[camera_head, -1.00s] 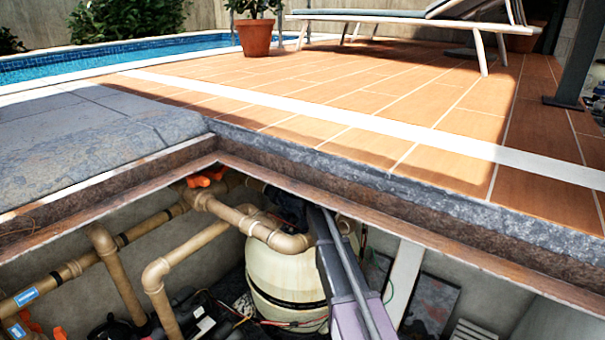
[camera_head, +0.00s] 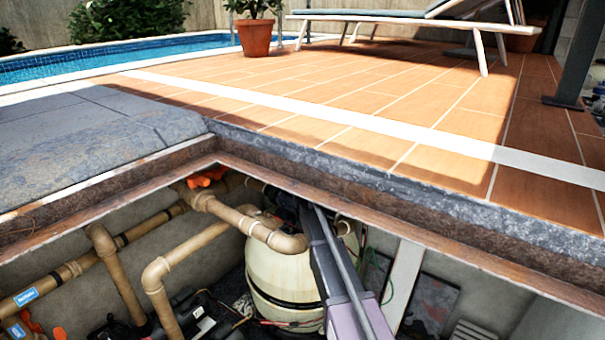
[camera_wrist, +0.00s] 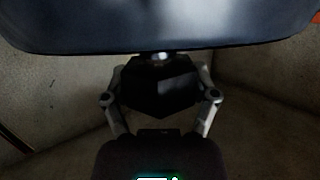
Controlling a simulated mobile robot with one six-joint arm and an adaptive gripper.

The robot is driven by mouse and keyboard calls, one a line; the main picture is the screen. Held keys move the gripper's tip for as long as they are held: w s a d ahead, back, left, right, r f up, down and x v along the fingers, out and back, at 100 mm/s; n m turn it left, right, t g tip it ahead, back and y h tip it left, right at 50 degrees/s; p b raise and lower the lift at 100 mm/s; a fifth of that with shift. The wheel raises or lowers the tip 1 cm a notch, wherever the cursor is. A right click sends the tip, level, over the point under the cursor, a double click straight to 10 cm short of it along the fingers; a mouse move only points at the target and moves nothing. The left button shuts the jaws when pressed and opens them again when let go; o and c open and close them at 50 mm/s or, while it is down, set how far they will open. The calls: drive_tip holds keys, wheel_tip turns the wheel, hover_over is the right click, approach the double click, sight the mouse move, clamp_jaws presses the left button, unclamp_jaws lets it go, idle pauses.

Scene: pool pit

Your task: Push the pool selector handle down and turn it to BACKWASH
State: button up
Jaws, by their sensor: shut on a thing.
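In the head view, the cream filter tank (camera_head: 283,285) stands in the pit with a dark valve (camera_head: 284,203) at its top, among beige pipes. My arm reaches down across the tank's right side, its far end near the valve. The selector handle and its markings cannot be made out there. In the wrist view, my gripper (camera_wrist: 160,88) is shut, with a black faceted shape between its finger links. A wide, dark, rounded piece (camera_wrist: 160,25) fills the top of that view, just beyond the gripper; it may be the handle. The exact contact is hard to see in the dark.
The pit's rim (camera_head: 400,230) runs close above the arm. Beige pipes (camera_head: 170,275) with orange-handled valves crowd the left of the tank. A pale upright board (camera_head: 404,285) leans at the right. Tiled deck, lounger and potted plant lie above.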

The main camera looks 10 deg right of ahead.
drive_tip(key=shift+m+h, duration=0.8)
drive_tip(key=shift+h, duration=0.2)
drive_tip(key=shift+r+p, duration=0.4)
drive_tip(key=o, duration=1.1)
drive_tip(key=shift+o, duration=0.2)
drive_tip(key=shift+s, duration=0.1)
drive_tip(key=shift+p+v, duration=1.05)
drive_tip(key=shift+v, duration=2.05)
drive_tip(key=shift+a+r, duration=0.1)
